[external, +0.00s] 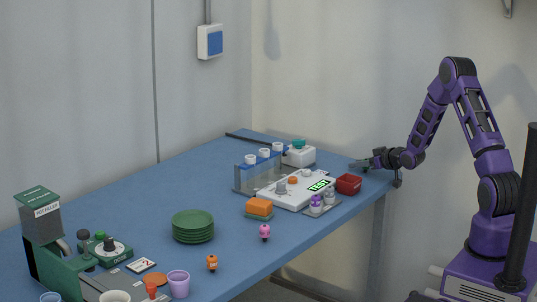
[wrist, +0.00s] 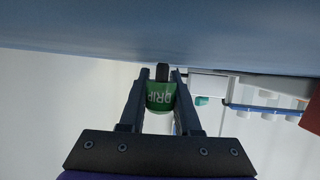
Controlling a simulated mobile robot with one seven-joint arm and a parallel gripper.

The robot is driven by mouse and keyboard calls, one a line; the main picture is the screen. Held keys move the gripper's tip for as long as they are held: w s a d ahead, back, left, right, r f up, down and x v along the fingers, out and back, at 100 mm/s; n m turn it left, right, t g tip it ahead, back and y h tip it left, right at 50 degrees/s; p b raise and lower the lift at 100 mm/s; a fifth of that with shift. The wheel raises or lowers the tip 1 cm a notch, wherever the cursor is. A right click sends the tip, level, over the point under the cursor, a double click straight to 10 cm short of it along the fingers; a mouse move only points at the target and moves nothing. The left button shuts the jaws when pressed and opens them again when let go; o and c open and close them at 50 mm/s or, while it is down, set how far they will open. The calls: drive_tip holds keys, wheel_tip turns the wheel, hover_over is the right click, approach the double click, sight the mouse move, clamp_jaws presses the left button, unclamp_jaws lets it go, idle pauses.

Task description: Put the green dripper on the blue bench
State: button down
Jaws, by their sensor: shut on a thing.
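The green dripper, a small green piece with "DRIP" lettering and a dark end, is between my fingers in the wrist view (wrist: 161,97). My gripper (wrist: 161,74) is shut on it. In the external view my gripper (external: 361,164) is at the right end of the blue bench (external: 150,205), with its fingers pointing left; the dripper is too small to make out clearly there. The bench surface fills the top of the wrist view. I cannot tell whether the dripper touches it.
A red box (external: 348,184) stands near my gripper. Left of it are a white scale (external: 290,194), a vial rack (external: 240,178) and a white unit with a teal top (external: 299,156). The bench's back left is clear.

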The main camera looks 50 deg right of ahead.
drive_tip(key=c, duration=0.6)
unclamp_jaws()
drive_tip(key=shift+r+p, duration=0.25)
drive_tip(key=shift+p, duration=0.15)
drive_tip(key=v, duration=1.2)
drive_tip(key=shift+p, duration=0.35)
drive_tip(key=shift+f, duration=0.1)
